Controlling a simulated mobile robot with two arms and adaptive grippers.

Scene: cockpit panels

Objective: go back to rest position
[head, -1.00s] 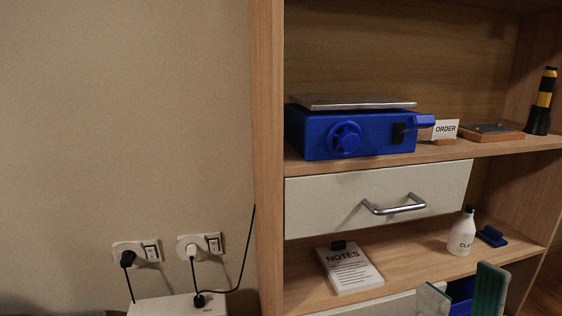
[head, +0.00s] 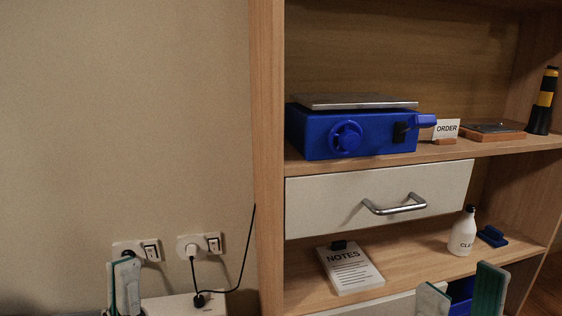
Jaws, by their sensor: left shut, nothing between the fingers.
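My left gripper (head: 125,285) is at the lower left, with green and grey fingers pointing up. Its fingers are together and hold nothing. It covers part of the black plug and cable below the left wall socket (head: 128,250). My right gripper (head: 461,293) is at the bottom right, in front of the lower shelf. Its two fingers stand apart, with a gap between them, and it is open. Both arms are below the picture.
A wooden shelf unit (head: 268,160) fills the right side, with a blue device (head: 318,135), a drawer handle (head: 395,208), a notes pad (head: 350,270) and a white bottle (head: 462,235). A black cable runs to a white box (head: 185,305). The upper left wall is bare.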

